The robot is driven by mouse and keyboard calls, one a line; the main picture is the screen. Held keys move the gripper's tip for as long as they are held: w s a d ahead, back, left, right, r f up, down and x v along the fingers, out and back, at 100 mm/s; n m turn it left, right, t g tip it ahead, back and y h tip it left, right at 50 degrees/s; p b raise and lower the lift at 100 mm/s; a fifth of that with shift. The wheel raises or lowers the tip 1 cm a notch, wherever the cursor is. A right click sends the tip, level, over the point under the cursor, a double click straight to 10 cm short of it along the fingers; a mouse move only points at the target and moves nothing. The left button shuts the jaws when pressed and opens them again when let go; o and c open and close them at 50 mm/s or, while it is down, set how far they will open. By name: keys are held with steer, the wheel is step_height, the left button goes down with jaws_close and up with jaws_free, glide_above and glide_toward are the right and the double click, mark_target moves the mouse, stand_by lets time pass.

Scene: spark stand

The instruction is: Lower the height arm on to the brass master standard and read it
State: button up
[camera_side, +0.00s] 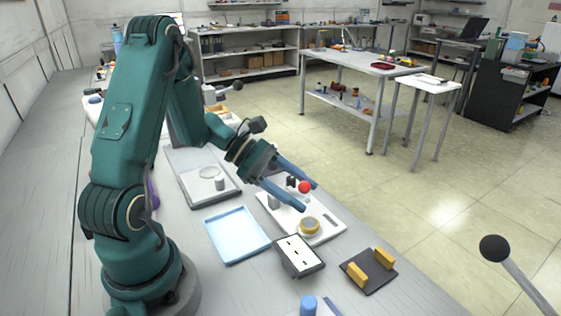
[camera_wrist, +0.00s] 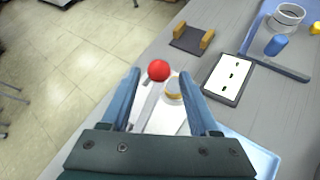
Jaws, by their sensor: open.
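A white base plate (camera_side: 325,232) lies on the bench in front of my arm. A round brass-coloured piece with a grey top (camera_side: 309,227), which looks like the brass master standard, sits on it; in the wrist view it (camera_wrist: 172,97) is partly behind a finger. A red ball knob (camera_side: 304,187) is at the end of a grey bar, apparently the height arm (camera_wrist: 149,104). My gripper (camera_side: 308,197) is open, its blue fingers on either side of the knob. The knob (camera_wrist: 158,70) appears between the fingertips in the wrist view. Contact cannot be told.
A light blue tray (camera_side: 237,236) lies left of the plate. A black-framed white panel (camera_side: 299,257) and a dark plate with two yellow blocks (camera_side: 368,279) lie nearer the camera. A blue cylinder (camera_wrist: 276,45) and a grey ring (camera_wrist: 287,17) stand beyond the panel.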

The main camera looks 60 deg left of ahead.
steer(key=shift+s+a+r, duration=0.2)
steer(key=shift+s+a, duration=0.05)
